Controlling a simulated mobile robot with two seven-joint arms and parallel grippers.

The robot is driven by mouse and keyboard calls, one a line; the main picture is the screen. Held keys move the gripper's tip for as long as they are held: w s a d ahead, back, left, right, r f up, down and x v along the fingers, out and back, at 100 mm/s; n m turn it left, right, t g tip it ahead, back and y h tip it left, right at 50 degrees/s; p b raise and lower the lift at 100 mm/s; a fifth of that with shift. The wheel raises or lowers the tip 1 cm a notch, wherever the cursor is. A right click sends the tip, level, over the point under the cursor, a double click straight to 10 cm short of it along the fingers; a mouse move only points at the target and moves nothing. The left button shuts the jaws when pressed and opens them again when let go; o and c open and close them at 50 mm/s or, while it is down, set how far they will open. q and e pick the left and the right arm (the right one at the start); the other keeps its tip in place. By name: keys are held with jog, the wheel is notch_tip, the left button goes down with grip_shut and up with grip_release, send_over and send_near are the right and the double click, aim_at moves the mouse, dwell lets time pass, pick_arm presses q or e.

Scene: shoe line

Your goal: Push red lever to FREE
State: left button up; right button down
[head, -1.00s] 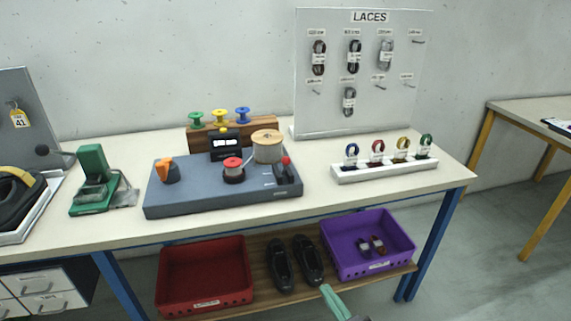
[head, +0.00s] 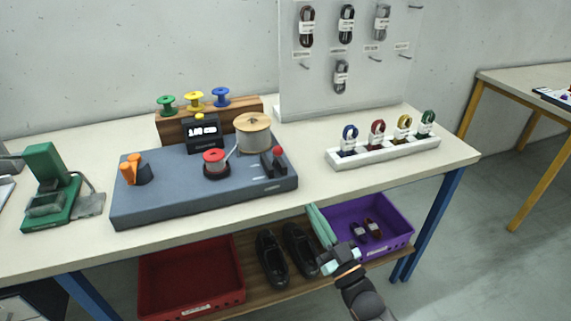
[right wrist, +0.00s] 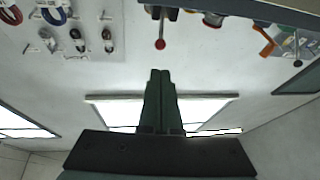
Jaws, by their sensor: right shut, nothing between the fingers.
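The red-knobbed lever (head: 278,150) stands on a dark bracket at the right end of the grey-blue winding machine (head: 165,208). The small markings beside it are too small to read. In the right wrist view the red knob (right wrist: 160,44) shows beyond my fingertips, apart from them. My right gripper (head: 312,207) has green fingers, shut and empty, pointing up in front of the table's front edge. It is below and to the right of the lever in the picture and touches nothing that I can see. Its fingers also show in the right wrist view (right wrist: 160,72). My left gripper is out of view.
A white lace rack (head: 385,152) stands to the right. Bare tabletop (head: 312,172) lies between. A purple bin (head: 395,238) is below.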

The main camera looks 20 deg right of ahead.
aim_at(280, 155)
pick_arm(q)
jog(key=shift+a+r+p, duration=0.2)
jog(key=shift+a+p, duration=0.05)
jog(key=shift+p, duration=0.1)
pick_arm(e)
jog(key=x, duration=1.4)
jog(key=shift+a, duration=0.1)
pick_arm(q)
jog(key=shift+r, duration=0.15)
